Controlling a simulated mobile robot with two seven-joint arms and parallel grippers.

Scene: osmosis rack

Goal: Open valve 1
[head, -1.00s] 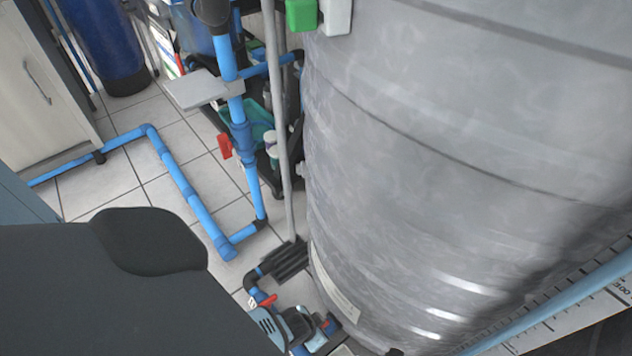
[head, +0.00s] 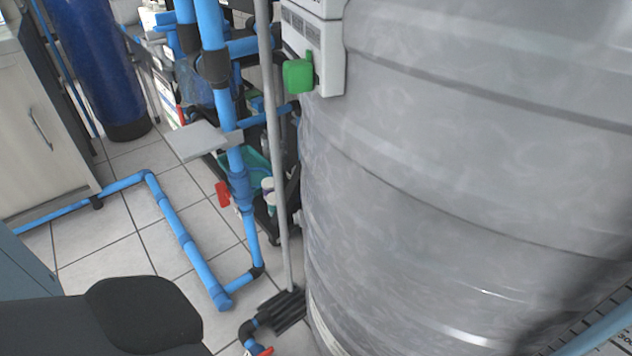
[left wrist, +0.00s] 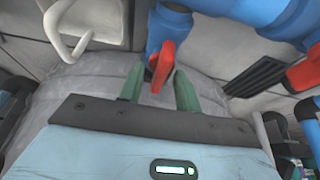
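In the left wrist view, a red valve handle (left wrist: 162,62) sits on a blue pipe fitting (left wrist: 168,28). My left gripper (left wrist: 158,84) has its two green fingers spread apart, one on each side of the handle's end. I cannot tell whether either finger touches it. In the head view, a red valve handle (head: 222,194) hangs on a vertical blue pipe, and another (head: 263,351) is cut off at the bottom edge. No label shows which is valve 1. Neither gripper is visible in the head view.
A large grey tank (head: 450,150) fills the right side. A grey upright rod (head: 275,150) stands beside the blue pipes. Blue pipe (head: 180,235) runs low over the tiled floor. In the left wrist view, another red handle (left wrist: 306,70) is at the right and a pale loop handle (left wrist: 75,45) at upper left.

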